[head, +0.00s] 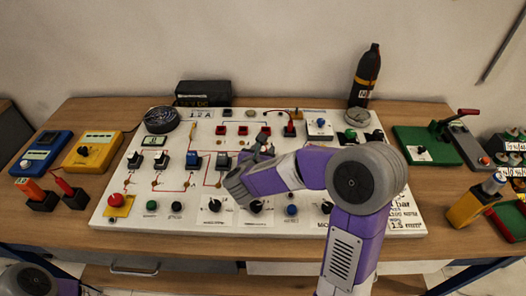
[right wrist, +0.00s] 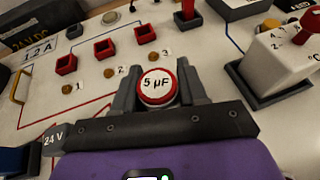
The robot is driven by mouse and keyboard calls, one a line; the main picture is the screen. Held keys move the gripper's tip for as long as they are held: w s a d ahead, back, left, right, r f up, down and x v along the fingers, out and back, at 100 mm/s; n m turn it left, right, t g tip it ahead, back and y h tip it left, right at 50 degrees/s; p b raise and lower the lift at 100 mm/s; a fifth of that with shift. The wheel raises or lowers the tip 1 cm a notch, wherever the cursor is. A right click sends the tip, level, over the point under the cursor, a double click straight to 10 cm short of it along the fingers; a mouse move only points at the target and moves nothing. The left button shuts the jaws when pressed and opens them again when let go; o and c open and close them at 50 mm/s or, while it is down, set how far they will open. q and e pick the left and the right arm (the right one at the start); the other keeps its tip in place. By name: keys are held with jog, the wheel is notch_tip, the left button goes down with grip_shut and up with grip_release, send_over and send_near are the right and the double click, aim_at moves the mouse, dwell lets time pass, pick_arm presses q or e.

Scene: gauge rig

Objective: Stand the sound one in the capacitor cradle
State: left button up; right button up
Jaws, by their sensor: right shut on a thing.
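My right gripper (head: 260,146) is over the middle of the white board (head: 108,211). In the right wrist view its fingers (right wrist: 158,88) are shut on a round capacitor (right wrist: 157,84) with a red rim and a white end marked 5 µF. The labelled end faces the camera; the capacitor's lower part is hidden. Three small red open-topped holders (right wrist: 105,49) stand in a row ahead of the capacitor, with marks 1, 2 and 3 near them. They also show in the head view (head: 243,130). I cannot tell which thing is the capacitor cradle. My left gripper is not in view.
A white block with a red knob (right wrist: 272,62) stands right of the gripper. A black 24 V DC box (head: 204,93) and a dark bottle (head: 366,76) stand behind. Yellow (head: 93,150) and blue (head: 42,151) meters are at left, a green-based device (head: 427,147) at right.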

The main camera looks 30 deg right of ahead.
jog(key=shift+f, duration=0.15)
jog(key=o, duration=1.1)
jog(key=shift+c, duration=0.2)
jog(key=shift+r, duration=0.25)
jog(key=p+v, duration=0.1)
jog(key=v, duration=1.1)
jog(key=shift+p, duration=0.35)
